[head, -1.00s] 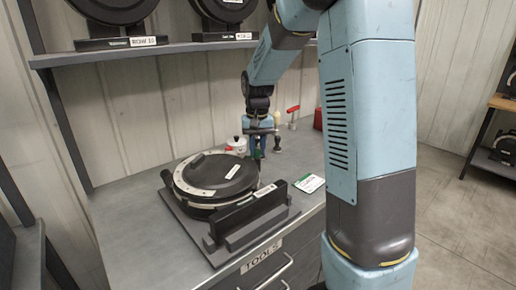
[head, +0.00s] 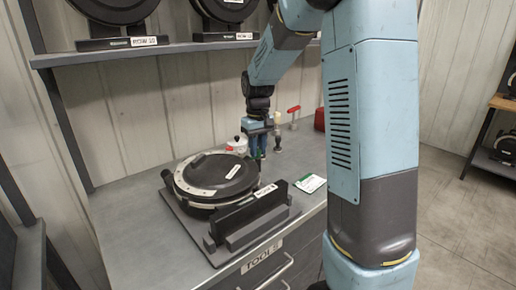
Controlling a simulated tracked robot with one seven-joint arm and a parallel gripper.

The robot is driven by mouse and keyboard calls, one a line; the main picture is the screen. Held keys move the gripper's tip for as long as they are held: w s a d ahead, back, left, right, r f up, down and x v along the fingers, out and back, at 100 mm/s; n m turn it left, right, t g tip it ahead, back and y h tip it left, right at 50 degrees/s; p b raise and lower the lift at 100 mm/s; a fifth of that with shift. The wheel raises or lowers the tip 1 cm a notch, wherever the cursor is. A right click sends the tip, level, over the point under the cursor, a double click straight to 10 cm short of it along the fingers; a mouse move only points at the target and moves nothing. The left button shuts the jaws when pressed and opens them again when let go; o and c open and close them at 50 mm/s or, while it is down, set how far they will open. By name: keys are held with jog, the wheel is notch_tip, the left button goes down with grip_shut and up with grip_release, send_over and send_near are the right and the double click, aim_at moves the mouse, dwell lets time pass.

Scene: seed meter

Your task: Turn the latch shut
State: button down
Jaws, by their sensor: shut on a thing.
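The seed meter (head: 205,190), a round black disc housing with a pale rim, lies flat on a dark base plate on the grey counter. My gripper (head: 257,155) points down at the meter's far right edge. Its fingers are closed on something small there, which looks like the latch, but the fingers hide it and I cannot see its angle.
A black upright holder (head: 250,209) with a white label stands at the plate's front right. A green and white card (head: 310,183) lies to its right. Behind are a white and red container (head: 237,145), a brush (head: 278,138), a red-handled tool (head: 293,114) and a red box (head: 319,119).

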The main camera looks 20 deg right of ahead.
jog(key=c, duration=0.9)
grip_release()
jog(key=shift+c, duration=0.2)
jog(key=shift+r, duration=0.1)
notch_tip(320, 180, up, 14)
jog(key=shift+f, duration=0.25)
jog(key=s+m+t, duration=0.3)
jog(key=s+t, duration=0.2)
jog(key=s, duration=2.4)
jog(key=shift+d+f+t, duration=0.3)
jog(key=shift+f, duration=0.15)
